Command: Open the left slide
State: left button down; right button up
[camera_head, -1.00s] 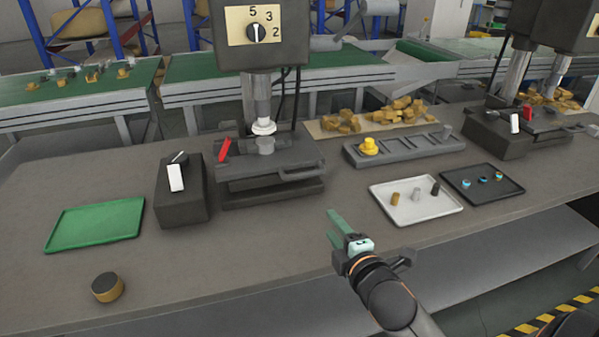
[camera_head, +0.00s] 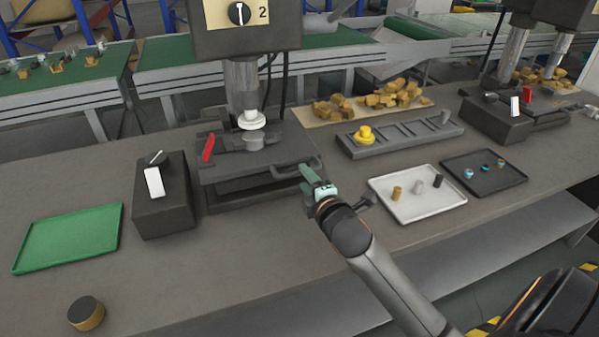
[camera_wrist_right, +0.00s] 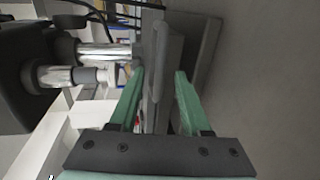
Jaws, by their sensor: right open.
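The left slide (camera_head: 245,190) is a dark grey sliding part low in the left machine, with a curved bar handle (camera_head: 298,170) at its right side. It looks closed into the machine. My right gripper (camera_head: 309,178) is at the handle, coming from the front right. In the right wrist view the open green fingers (camera_wrist_right: 160,88) point at the machine, with the grey handle bar (camera_wrist_right: 158,62) lying between or just ahead of them. I cannot tell whether they touch it. My left gripper is not in view.
A dark box with a white switch (camera_head: 154,182) stands left of the machine. A green tray (camera_head: 68,238) and a round dark-topped piece (camera_head: 86,315) lie farther left. A white tray (camera_head: 415,207), a black tray (camera_head: 505,181) and a grey rack (camera_head: 400,138) lie to the right.

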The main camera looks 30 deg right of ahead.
aim_at(301, 174)
jog(key=shift+x, duration=2.25)
jog(key=shift+a, duration=0.1)
grip_shut()
jog(key=shift+f, duration=0.1)
